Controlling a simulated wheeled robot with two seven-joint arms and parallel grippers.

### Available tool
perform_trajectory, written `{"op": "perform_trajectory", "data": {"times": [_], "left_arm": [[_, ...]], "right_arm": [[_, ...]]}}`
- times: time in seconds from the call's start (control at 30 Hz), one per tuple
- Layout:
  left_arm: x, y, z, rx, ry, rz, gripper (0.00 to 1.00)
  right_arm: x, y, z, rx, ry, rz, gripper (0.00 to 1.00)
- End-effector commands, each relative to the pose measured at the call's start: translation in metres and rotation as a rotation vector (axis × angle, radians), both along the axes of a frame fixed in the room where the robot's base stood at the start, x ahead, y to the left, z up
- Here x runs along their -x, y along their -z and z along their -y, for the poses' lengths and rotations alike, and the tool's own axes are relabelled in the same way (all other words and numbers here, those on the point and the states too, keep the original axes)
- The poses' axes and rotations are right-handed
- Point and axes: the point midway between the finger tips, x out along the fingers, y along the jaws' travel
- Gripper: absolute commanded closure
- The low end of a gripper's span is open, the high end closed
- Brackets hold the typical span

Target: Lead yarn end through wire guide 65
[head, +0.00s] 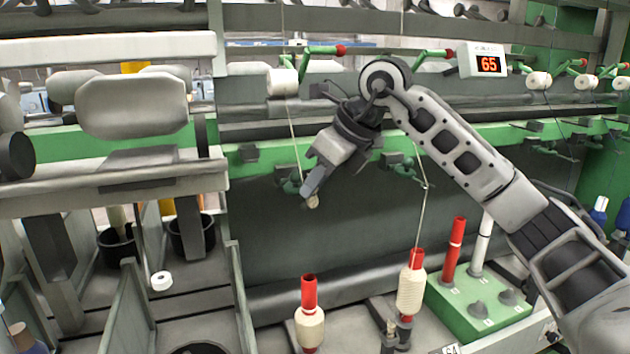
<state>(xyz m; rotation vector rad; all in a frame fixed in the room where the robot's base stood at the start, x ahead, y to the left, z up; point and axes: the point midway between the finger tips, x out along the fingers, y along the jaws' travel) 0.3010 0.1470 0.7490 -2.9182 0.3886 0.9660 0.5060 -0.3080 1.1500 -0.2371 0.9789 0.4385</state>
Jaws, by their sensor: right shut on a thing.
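My right gripper (311,194) is at the centre, pointing down and left. It is shut on the small pale yarn end (313,202), which shows at its fingertips. A thin yarn (293,130) runs from the white roving bobbin (283,82) down to just left of the gripper. A dark green guide fitting (291,186) is close left of the fingertips, partly hidden by the gripper; its wire is too small to make out. A display reading 65 (488,65) hangs at upper right. My left gripper is out of view.
A red tube with cream yarn (310,329) stands below the gripper. Another wound bobbin (411,290) to its right has a yarn rising through a second guide (402,166). A green tray (479,312) holds a red and a white tube.

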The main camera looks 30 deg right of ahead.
Motion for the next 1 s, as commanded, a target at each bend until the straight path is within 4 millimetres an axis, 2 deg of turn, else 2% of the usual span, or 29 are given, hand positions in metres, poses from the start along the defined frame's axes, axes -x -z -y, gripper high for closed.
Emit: {"op": "perform_trajectory", "data": {"times": [0.7,1.0], "left_arm": [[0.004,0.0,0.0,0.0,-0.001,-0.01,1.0],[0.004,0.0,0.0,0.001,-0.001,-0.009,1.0]], "right_arm": [[0.062,-0.032,-0.014,0.001,0.001,0.001,0.94],[0.067,-0.034,-0.016,0.0,0.0,0.0,0.94]]}}
